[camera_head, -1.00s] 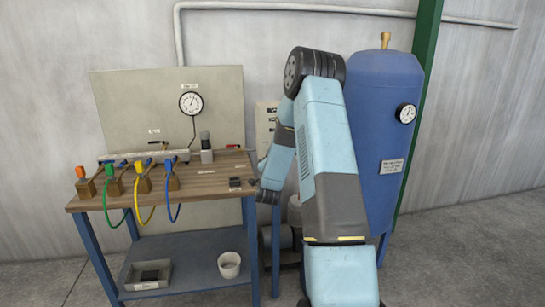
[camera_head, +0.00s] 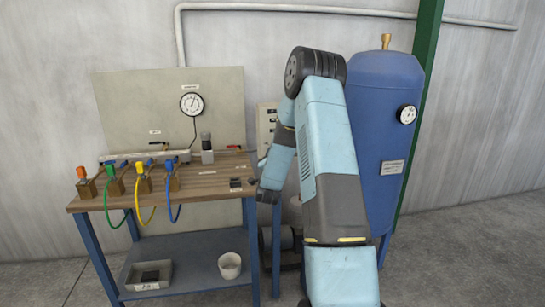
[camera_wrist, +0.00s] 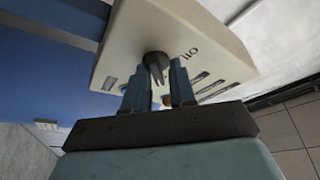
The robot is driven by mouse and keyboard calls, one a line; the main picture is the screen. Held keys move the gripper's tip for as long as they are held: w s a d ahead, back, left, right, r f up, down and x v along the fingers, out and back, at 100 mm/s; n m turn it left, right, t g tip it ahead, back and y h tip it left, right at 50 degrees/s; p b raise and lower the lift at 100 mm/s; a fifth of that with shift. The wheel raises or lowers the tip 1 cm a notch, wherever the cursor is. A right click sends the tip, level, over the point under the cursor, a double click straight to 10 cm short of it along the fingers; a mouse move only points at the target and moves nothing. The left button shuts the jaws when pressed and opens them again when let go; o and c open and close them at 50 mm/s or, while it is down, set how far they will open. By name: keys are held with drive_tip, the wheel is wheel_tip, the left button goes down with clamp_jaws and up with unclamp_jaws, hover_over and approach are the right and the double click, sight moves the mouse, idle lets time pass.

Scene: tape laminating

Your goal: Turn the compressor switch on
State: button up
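The compressor switch is a black rotary knob (camera_wrist: 156,58) on the face of a cream control box (camera_wrist: 132,48) in the wrist view. Marks like "I" and "O" are printed beside it. My gripper (camera_wrist: 159,76) points at the box, with one finger on either side of the knob's lower part. The fingers stand apart and look open; contact with the knob is not clear. In the head view the control box (camera_head: 266,118) shows partly behind my arm, on the wall right of the bench.
A wooden-topped workbench (camera_head: 209,184) with colored hoses stands left of my arm. A blue tank (camera_head: 385,110) with a gauge stands close on its right, by a green post (camera_head: 429,40). A white cup (camera_head: 230,266) sits on the lower shelf. Open floor lies at right.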

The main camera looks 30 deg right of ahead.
drive_tip(key=shift+d, duration=0.35)
drive_tip(key=v, duration=1.4)
drive_tip(key=shift+a, duration=0.35)
drive_tip(key=shift+w, duration=0.15)
drive_tip(key=w+a+r+n+g+y, duration=0.2)
drive_tip(key=a+r+n+y, duration=0.35)
drive_tip(key=r, duration=0.35)
drive_tip(key=s+a+r+n+g+y, duration=0.3)
drive_tip(key=s+a+r+n+y, duration=0.1)
drive_tip(key=s+a+r, duration=0.2)
drive_tip(key=s+a+r+n+g, duration=0.1)
drive_tip(key=s+r+n+g, duration=0.1)
drive_tip(key=s, duration=0.8)
drive_tip(key=s+a+r+n+g+y, duration=0.1)
drive_tip(key=s+a+r+n+g, duration=0.1)
drive_tip(key=s, duration=0.8)
drive_tip(key=s+a+r+n+g, duration=0.2)
drive_tip(key=s+g, duration=0.1)
drive_tip(key=s, duration=0.7)
drive_tip(key=shift+y, duration=0.35)
